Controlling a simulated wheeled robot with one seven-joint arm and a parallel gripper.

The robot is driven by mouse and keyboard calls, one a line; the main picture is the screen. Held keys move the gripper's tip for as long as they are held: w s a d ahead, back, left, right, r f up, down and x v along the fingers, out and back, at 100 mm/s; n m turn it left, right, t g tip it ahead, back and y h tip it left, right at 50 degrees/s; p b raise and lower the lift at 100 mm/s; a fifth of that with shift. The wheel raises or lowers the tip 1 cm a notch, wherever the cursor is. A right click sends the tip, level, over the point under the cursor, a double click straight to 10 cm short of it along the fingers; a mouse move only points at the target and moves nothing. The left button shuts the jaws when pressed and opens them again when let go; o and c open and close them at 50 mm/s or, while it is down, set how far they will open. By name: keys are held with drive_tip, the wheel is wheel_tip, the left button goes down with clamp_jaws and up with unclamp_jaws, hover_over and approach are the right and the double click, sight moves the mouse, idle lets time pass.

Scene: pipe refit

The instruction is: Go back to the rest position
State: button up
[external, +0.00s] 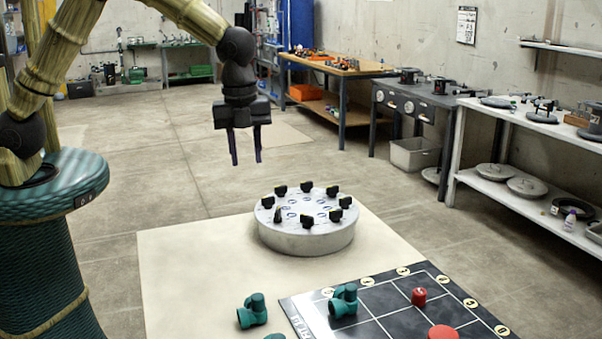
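My gripper (246,160) hangs in the air, fingers pointing down, above and to the left of a round grey drum (305,240). Its two dark fingers are apart and nothing shows between them, so it is open and empty. My arm (190,18) reaches in from the upper left. The drum stands on a cream mat and carries several black knob-like fittings (307,187) in a ring on top. A green pipe fitting (251,312) lies on the mat. Another green fitting (343,301) stands on the black grid board (378,322).
A red knob (418,296) and a red disc (443,332) are on the board. Workbenches (340,70) and a white shelf (530,125) line the right wall. The cream mat (185,260) is bare at left.

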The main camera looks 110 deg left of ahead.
drive_tip(key=s+d+n+t, duration=0.2)
drive_tip(key=s+d+n, duration=0.9)
drive_tip(key=s+d, duration=0.7)
drive_tip(key=shift+s+d+f+n, duration=0.3)
drive_tip(key=shift+d+f, duration=0.1)
drive_tip(key=shift+d, duration=0.35)
idle(1.4)
